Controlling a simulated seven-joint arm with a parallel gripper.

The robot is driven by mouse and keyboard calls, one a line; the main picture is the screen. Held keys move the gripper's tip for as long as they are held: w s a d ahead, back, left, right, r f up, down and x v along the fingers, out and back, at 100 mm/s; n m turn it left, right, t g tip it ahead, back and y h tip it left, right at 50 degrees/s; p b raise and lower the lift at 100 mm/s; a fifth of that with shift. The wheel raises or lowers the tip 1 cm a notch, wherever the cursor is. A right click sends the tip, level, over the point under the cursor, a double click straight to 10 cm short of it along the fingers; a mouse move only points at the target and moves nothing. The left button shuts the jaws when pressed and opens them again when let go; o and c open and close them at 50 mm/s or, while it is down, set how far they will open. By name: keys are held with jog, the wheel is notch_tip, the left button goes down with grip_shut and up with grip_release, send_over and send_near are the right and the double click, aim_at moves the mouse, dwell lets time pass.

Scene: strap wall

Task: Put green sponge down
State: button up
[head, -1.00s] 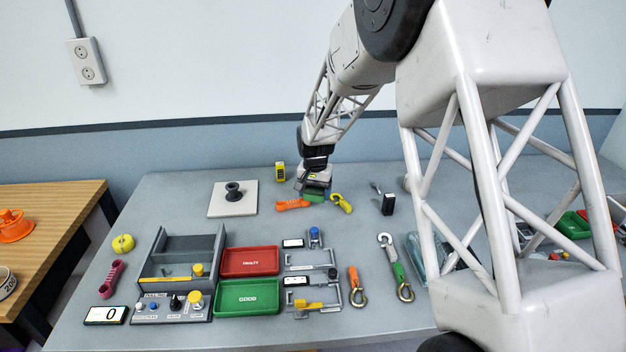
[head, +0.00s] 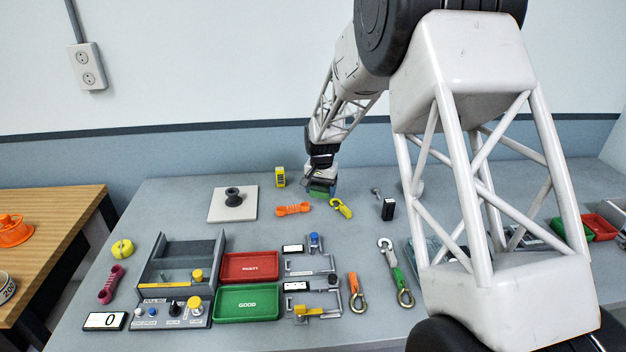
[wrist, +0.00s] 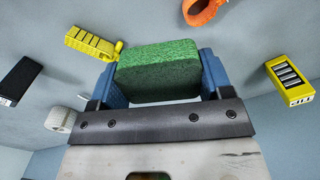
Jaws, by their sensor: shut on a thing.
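The green sponge (wrist: 158,68) is a rough green block between the two blue fingers of my gripper (wrist: 158,80) in the wrist view. In the head view my gripper (head: 321,190) is at the back of the grey table, and the sponge (head: 320,194) shows as a small green patch under it. My gripper is shut on the sponge. Whether the sponge touches the table I cannot tell.
A yellow block (head: 280,177) stands to the left, a black block (head: 388,209) to the right. A white plate with a black spool (head: 233,197) lies further left.

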jog(key=w, duration=0.4)
jog(key=w+a+f, duration=0.1)
jog(key=w, duration=0.9)
jog(key=shift+w+a+f, duration=0.15)
jog(key=shift+f, duration=0.05)
jog(key=shift+f, duration=1.75)
jog(key=shift+f, duration=0.15)
jog(key=o, duration=0.9)
notch_tip(320, 180, up, 12)
jog(key=shift+r, duration=0.2)
